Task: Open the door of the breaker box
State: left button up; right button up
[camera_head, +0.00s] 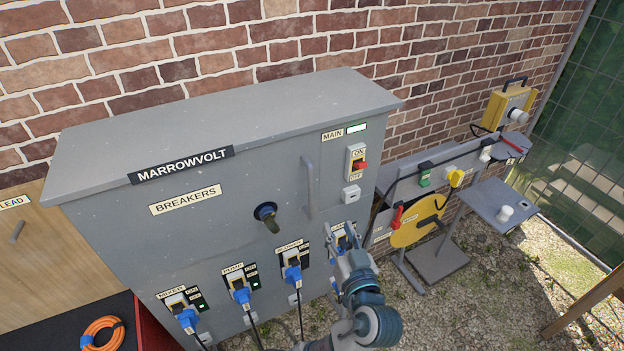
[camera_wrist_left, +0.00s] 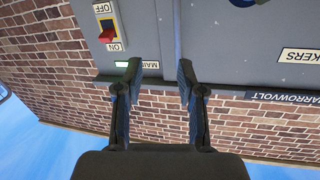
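The grey breaker box (camera_head: 225,235) stands against the brick wall, its front door showing no visible gap. A vertical grey bar handle (camera_head: 309,187) is on the front; it appears to show partly behind the right-hand finger in the left wrist view (camera_wrist_left: 178,25). A dark round knob (camera_head: 267,215) is left of the handle. My left gripper (camera_head: 340,238) is below and right of the handle, in front of the rightmost socket. In the left wrist view its two fingers (camera_wrist_left: 159,78) are apart with nothing between them. My right gripper is not in view.
The main switch with a red toggle (camera_head: 360,166) is right of the handle. Several blue plugs (camera_head: 187,319) with hanging cables jut out along the lower front. A stand with a yellow disc (camera_head: 417,222) is to the right. Gravel (camera_head: 480,310) lies open at lower right.

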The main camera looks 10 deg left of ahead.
aim_at(312, 181)
pick_arm(q)
jog(key=s+a+r+n, duration=0.1)
jog(key=s+r+n, duration=0.1)
jog(key=s+r, duration=0.2)
jog(key=shift+y, duration=0.4)
jog(key=p+x, duration=0.4)
jog(key=x, duration=1.4)
jog(key=shift+r, duration=0.1)
grip_shut()
